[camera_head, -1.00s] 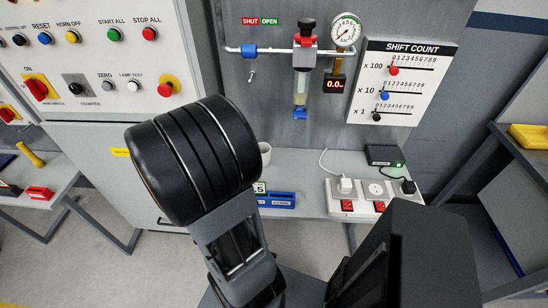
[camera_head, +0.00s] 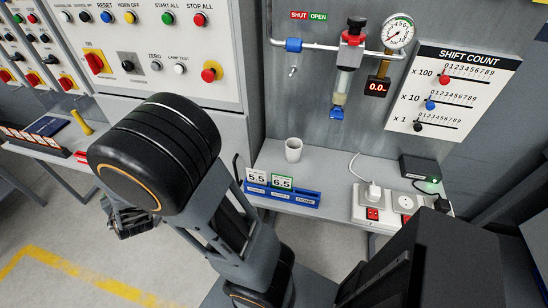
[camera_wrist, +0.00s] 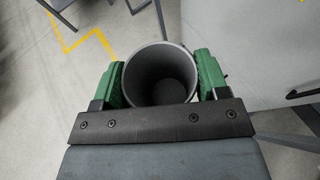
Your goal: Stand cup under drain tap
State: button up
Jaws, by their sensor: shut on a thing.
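My gripper (camera_wrist: 160,84) is shut on a grey round cup (camera_wrist: 160,72), seen from above its open mouth between green fingers. The cup's inside is dark and looks empty. In the head view my gripper (camera_head: 128,220) is mostly behind my arm at the left, and the held cup cannot be made out. The drain tap (camera_head: 337,113) is the blue piece under the clear filter bowl (camera_head: 343,83) on the wall pipe. A second, white cup (camera_head: 293,150) stands upright on the shelf, left of the tap and in front of the wall.
The grey shelf (camera_head: 330,172) has bare room below the tap. A blue holder (camera_head: 283,194) with number cards is at its front edge. A power strip (camera_head: 385,207) with plugs and a black box (camera_head: 419,170) are at right. A control cabinet (camera_head: 190,50) stands left.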

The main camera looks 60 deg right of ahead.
aim_at(323, 162)
jog(key=k, duration=0.15)
jog(key=z, duration=2.15)
